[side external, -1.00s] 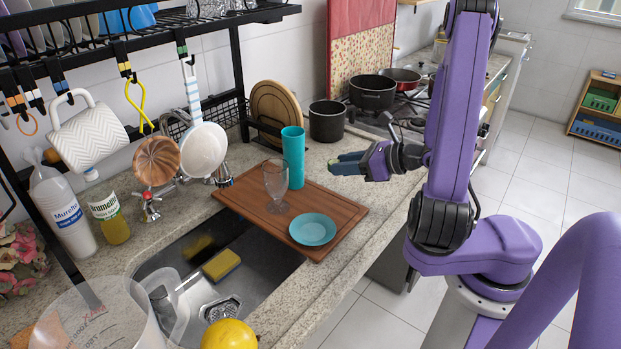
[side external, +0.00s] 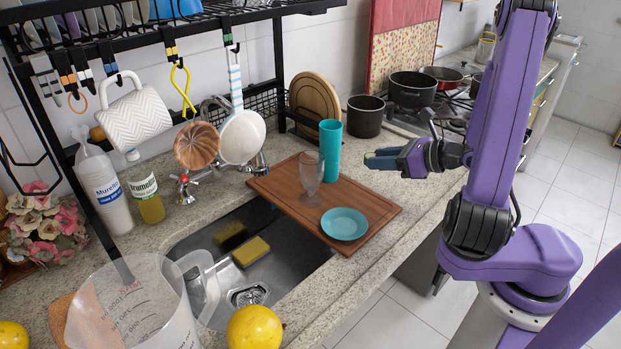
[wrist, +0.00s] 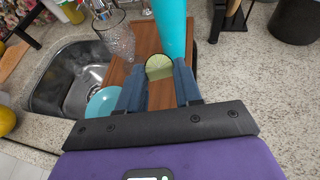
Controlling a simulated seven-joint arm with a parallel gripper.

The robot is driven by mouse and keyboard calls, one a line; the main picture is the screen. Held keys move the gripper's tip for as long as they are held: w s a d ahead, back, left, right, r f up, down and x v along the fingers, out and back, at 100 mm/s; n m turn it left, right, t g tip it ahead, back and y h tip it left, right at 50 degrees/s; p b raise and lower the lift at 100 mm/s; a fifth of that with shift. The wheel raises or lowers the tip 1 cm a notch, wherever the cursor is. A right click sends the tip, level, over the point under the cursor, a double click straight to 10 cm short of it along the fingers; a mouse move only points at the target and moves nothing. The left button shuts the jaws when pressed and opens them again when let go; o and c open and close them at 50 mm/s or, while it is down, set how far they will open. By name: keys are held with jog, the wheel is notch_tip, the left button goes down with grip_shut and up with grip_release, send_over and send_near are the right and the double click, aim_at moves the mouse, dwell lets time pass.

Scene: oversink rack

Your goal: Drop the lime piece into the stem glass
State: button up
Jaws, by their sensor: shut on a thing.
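The clear stem glass (side external: 311,178) stands upright on the wooden board (side external: 280,195), left of the teal cup. It also shows in the wrist view (wrist: 117,40) at the upper left. My gripper (side external: 372,158) is in the air to the right of the glass and the teal cup, apart from both. In the wrist view my gripper (wrist: 160,80) is shut on the lime piece (wrist: 159,66), whose pale green cut face shows between the blue fingertips.
The tall teal cup (side external: 330,150) stands on the board between my gripper and the glass. A teal saucer (side external: 344,224) lies at the board's front. The sink (side external: 215,275) with a yellow sponge (side external: 251,252) is left of the board. Dark pots (side external: 365,117) stand behind.

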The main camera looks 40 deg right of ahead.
notch_tip(320, 180, up, 18)
jog(key=shift+w+a+n+g+y, duration=3)
jog(key=shift+w+n+y, duration=1.4)
jog(key=shift+w, duration=0.85)
notch_tip(320, 180, down, 11)
jog(key=shift+a, duration=0.15)
jog(key=o, duration=1.1)
jog(key=v, duration=1.7)
jog(key=shift+s+r, duration=0.2)
jog(key=shift+r, duration=0.05)
